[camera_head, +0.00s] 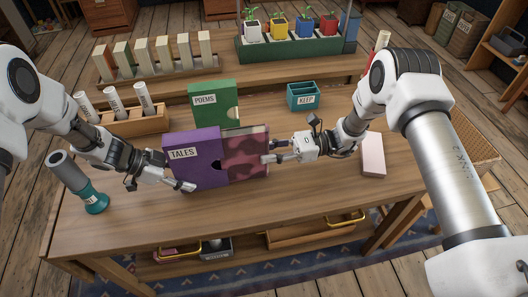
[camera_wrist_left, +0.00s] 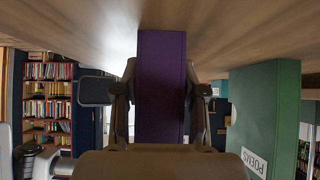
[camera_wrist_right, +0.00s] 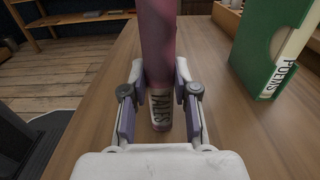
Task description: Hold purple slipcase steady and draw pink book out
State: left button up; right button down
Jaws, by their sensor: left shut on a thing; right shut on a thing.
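The purple slipcase (camera_head: 196,165), labelled TALES, stands upright on the table. The pink book (camera_head: 246,150) has a dark mottled pattern and sticks well out of the slipcase's right side; its inner part is hidden inside. My left gripper (camera_head: 180,183) is shut on the slipcase's left end; in the left wrist view the purple slipcase (camera_wrist_left: 161,85) lies between the fingers. My right gripper (camera_head: 274,154) is shut on the book's outer edge. In the right wrist view the pink spine (camera_wrist_right: 158,45) with its TALES label stands between the fingers.
A green POEMS slipcase (camera_head: 208,99) stands close behind. A teal KEEP bin (camera_head: 303,95) is at the back right. A pale block (camera_head: 373,154) lies to the right.

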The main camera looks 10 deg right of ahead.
jog(key=shift+d, duration=1.55)
pick_arm(q)
jog(key=o, duration=1)
jog(key=shift+o, duration=0.2)
